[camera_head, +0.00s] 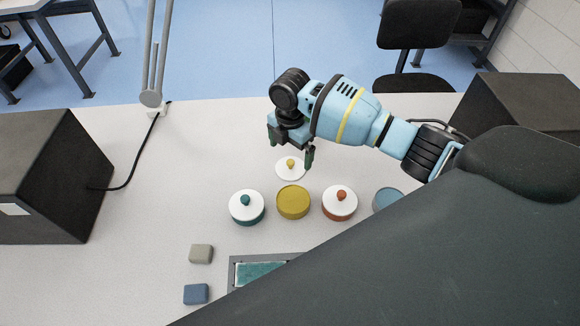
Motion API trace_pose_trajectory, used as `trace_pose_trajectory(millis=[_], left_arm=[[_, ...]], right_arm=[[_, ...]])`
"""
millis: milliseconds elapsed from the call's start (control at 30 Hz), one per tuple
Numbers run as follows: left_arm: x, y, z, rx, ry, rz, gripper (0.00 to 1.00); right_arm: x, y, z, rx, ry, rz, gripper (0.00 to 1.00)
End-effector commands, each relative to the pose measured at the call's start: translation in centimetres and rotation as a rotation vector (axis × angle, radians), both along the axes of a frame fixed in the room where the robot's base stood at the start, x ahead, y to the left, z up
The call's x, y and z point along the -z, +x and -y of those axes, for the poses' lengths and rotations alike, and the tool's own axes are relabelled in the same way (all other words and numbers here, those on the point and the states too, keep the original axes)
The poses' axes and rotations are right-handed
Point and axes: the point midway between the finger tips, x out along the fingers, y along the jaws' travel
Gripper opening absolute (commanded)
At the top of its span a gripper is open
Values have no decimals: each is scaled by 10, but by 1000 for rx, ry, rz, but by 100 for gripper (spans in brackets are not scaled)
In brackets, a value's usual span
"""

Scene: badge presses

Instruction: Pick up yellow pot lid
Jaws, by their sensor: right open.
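The yellow pot lid (283,173) is a white disc with a yellow knob (291,163). It lies on the table just behind the yellow pot (293,203), which is uncovered. My right gripper (290,153) is open, with its fingers to either side above the lid; the knob shows between and below them. It does not appear to hold anything, and the exact height above the lid is hard to tell. My left gripper is not in view.
A teal pot with its lid (246,208) and a red pot with its lid (340,203) flank the yellow pot. A blue pot (387,200) is partly hidden by my arm. Grey (201,254) and blue (196,294) blocks and a framed tray (233,275) lie in front. A black box (50,175) stands left.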

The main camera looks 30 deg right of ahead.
Motion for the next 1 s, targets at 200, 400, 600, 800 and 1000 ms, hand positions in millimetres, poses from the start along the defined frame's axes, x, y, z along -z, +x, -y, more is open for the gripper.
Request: trace_pose_trajectory(millis=[200,400,600,800,1000], left_arm=[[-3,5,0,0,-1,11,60],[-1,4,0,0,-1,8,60],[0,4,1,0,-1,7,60],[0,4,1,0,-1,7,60],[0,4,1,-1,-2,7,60]], right_arm=[[19,-2,0,-1,-1,-2,100],[45,-2,0,0,-1,-2,100],[51,-2,0,0,-1,0,100],[51,-2,0,0,-1,1,92],[51,-2,0,0,-1,1,66]])
